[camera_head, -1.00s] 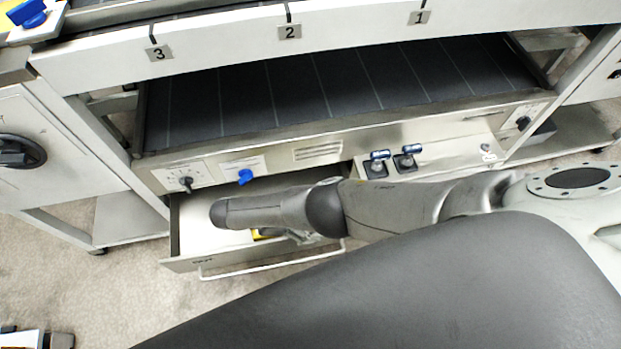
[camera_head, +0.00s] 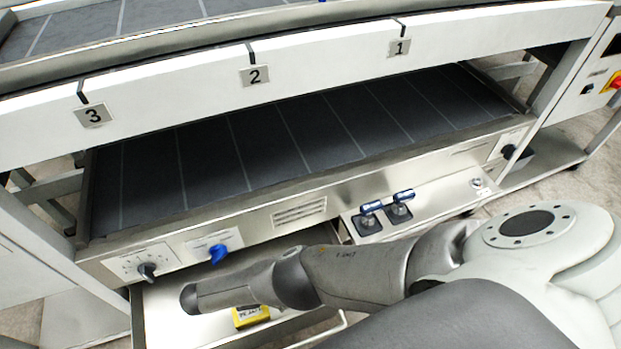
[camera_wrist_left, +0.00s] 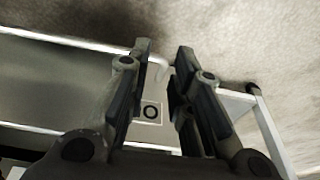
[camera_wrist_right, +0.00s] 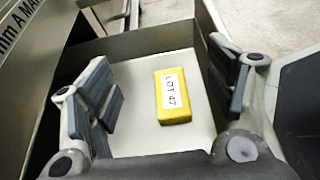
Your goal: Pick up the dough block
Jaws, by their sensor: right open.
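A yellow block labelled "LOT 47" (camera_wrist_right: 175,96), which I take as the dough block, lies flat on the pale floor of an open metal drawer. In the head view the block (camera_head: 250,316) shows just below my right forearm. My right gripper (camera_wrist_right: 168,88) is open and empty, its fingers apart on either side of the block in the picture; I cannot tell how far above it they are. Neither gripper's fingers show clearly in the head view.
The drawer (camera_head: 138,318) has raised metal walls. Above it is the machine's front panel with a blue knob (camera_head: 218,253) and blue-handled levers (camera_head: 398,205) to the right. A dark slatted shelf (camera_head: 270,145) and a numbered white rail (camera_head: 330,58) lie behind.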

